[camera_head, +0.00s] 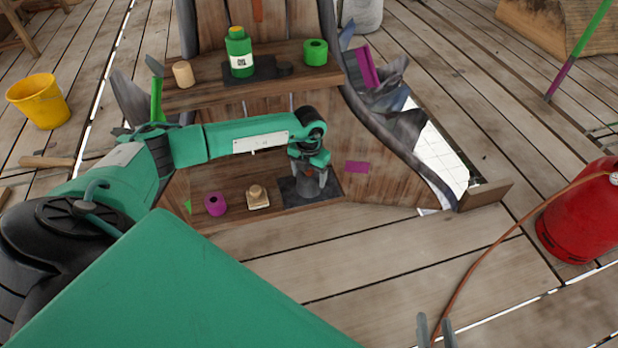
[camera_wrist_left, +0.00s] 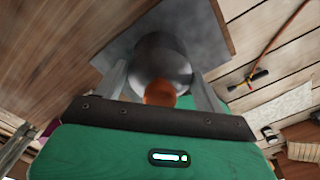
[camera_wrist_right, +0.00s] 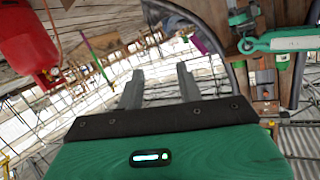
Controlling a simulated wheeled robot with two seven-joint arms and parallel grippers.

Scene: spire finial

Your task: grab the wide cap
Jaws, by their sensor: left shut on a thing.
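The wide cap appears to be the grey round piece with an orange knob (camera_wrist_left: 162,60). It is at the lower shelf's dark square plate (camera_head: 296,199) in the head view. My left gripper (camera_head: 308,172) reaches down over it from above. In the left wrist view its two fingers (camera_wrist_left: 160,85) sit on either side of the grey piece, closed against it. The piece's underside is hidden, so I cannot tell whether it touches the plate. My right gripper (camera_head: 436,330) is at the bottom of the head view; in the right wrist view its fingers (camera_wrist_right: 158,85) are apart and empty.
The lower shelf also holds a magenta ring (camera_head: 215,204) and a small beige piece (camera_head: 257,197). The upper shelf holds a green bottle (camera_head: 239,55), a green ring (camera_head: 315,52) and a tan cylinder (camera_head: 183,74). A red tank (camera_head: 585,215) stands at right. Floor in front is clear.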

